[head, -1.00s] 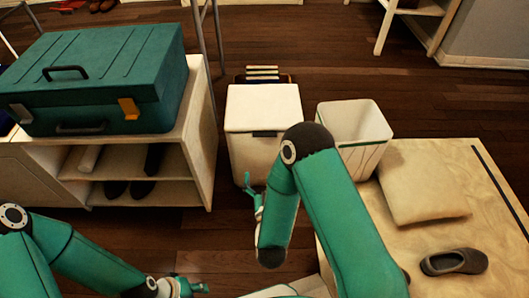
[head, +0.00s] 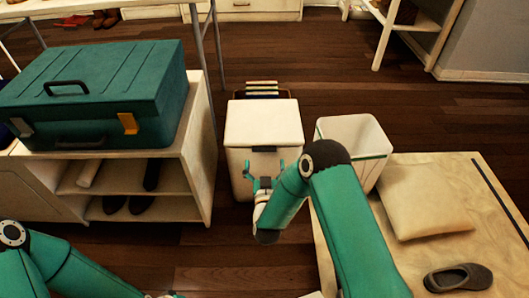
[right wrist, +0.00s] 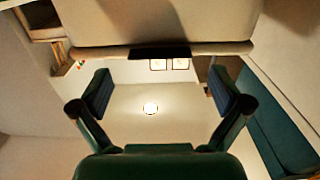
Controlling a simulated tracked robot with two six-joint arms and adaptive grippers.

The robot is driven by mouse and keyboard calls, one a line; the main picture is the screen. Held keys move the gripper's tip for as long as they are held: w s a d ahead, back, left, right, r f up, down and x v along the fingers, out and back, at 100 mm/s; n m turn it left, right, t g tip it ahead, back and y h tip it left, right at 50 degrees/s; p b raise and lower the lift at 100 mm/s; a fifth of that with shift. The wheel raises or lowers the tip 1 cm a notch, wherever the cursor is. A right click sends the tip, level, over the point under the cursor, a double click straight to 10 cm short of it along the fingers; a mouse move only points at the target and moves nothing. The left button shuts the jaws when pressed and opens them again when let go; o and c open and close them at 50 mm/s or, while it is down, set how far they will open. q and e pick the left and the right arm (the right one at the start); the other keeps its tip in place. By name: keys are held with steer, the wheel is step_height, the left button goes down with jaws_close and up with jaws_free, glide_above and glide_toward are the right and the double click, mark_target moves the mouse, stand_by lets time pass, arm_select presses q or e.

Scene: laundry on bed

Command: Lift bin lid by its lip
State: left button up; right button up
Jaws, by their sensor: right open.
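The white bin (head: 238,168) stands on the floor in the middle of the head view, with its pale lid (head: 262,122) down. A dark lip (head: 264,149) sits at the middle of the lid's near edge; it also shows in the right wrist view (right wrist: 160,52). My right gripper (head: 264,165) is open and empty just in front of the bin. In the right wrist view its spread fingers (right wrist: 160,88) lie to either side of the lip and appear apart from it. My left gripper is almost wholly cut off at the bottom edge of the head view.
An open white bin (head: 350,130) stands close on the right. A low wooden platform (head: 440,165) with a cushion (head: 425,200) and a grey shoe (head: 458,278) is at the right. A shelf unit (head: 195,150) carrying a teal case (head: 100,95) is at the left.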

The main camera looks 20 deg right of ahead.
mark_target(264, 149)
steer(key=b+x, duration=0.1)
steer(key=x, duration=0.3)
steer(key=shift+w+d+f, duration=0.1)
steer(key=shift+w, duration=0.15)
steer(key=shift+w+d, duration=0.2)
steer(key=shift+w, duration=0.5)
steer(key=shift+c, duration=0.3)
